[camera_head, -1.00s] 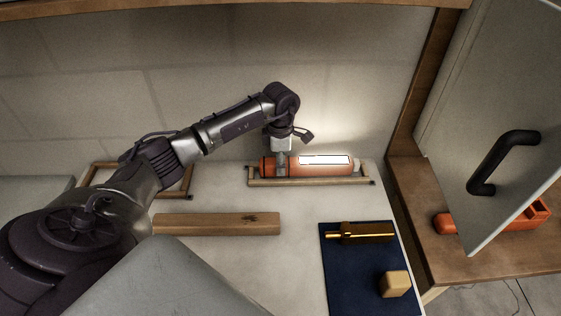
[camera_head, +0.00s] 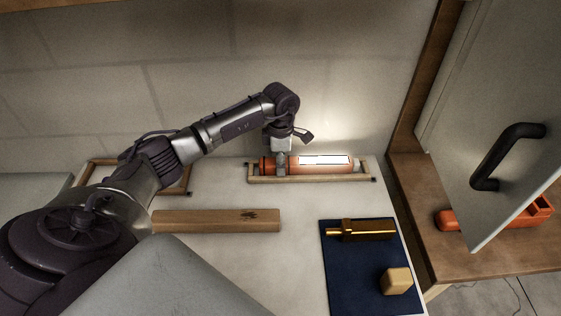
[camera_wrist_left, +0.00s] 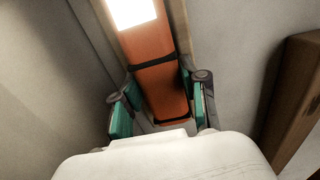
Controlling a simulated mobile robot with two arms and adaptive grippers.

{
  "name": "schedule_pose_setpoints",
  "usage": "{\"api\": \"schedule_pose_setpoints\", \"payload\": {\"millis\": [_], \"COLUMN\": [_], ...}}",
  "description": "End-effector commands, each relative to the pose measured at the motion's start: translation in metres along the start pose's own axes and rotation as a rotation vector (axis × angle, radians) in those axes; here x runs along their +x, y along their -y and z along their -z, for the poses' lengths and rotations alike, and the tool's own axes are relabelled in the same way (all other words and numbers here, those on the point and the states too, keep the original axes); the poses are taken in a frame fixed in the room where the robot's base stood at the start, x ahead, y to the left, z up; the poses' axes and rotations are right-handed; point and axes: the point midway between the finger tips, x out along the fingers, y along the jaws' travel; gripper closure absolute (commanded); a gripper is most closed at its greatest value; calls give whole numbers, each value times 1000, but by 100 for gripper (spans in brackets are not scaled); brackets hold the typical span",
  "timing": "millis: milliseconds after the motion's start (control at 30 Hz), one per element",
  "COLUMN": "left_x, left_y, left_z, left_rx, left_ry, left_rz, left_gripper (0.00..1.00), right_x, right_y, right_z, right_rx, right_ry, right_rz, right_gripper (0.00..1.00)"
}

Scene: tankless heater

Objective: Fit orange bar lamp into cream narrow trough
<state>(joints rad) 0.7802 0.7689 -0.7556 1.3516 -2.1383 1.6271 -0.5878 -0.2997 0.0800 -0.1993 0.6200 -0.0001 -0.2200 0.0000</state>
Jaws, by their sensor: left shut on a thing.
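The orange bar lamp (camera_head: 305,168), with a bright white panel, lies lengthwise at the cream narrow trough (camera_head: 312,180) by the back wall. The trough's front rim shows along the lamp's lower side, and the lamp appears to be between the rims; how deep it sits I cannot tell. My left gripper (camera_head: 281,163) is shut on the lamp near its left end, from above. In the left wrist view the lamp (camera_wrist_left: 160,70) runs between the teal finger pads of the gripper (camera_wrist_left: 161,109), with a trough rim beside it. My right gripper is not in view.
A wooden bar (camera_head: 216,221) lies in front on the white counter. A blue mat (camera_head: 345,275) holds a brass piece (camera_head: 365,230) and a tan block (camera_head: 396,281). A wooden frame (camera_head: 92,170) is at back left. A panel with a black handle (camera_head: 505,155) stands at right.

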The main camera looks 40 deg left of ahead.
Motion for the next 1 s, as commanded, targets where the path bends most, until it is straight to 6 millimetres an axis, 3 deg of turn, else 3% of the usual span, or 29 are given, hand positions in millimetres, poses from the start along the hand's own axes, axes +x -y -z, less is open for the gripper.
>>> {"api": "schedule_pose_setpoints", "payload": {"millis": [767,800,967,1000], "left_x": [-1,0,0,0], "left_y": [0,0,0,0], "left_z": [0,0,0,0], "left_rx": [0,0,0,0], "left_ry": [2,2,1,1], "left_rz": [-1,-1,-1,-1], "left_gripper": [100,55,29,28], "right_x": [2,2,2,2], "right_y": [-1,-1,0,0], "right_z": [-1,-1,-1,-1], "right_rx": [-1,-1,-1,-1], "right_ry": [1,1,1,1], "right_rz": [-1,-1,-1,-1], "right_gripper": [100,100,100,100]}}
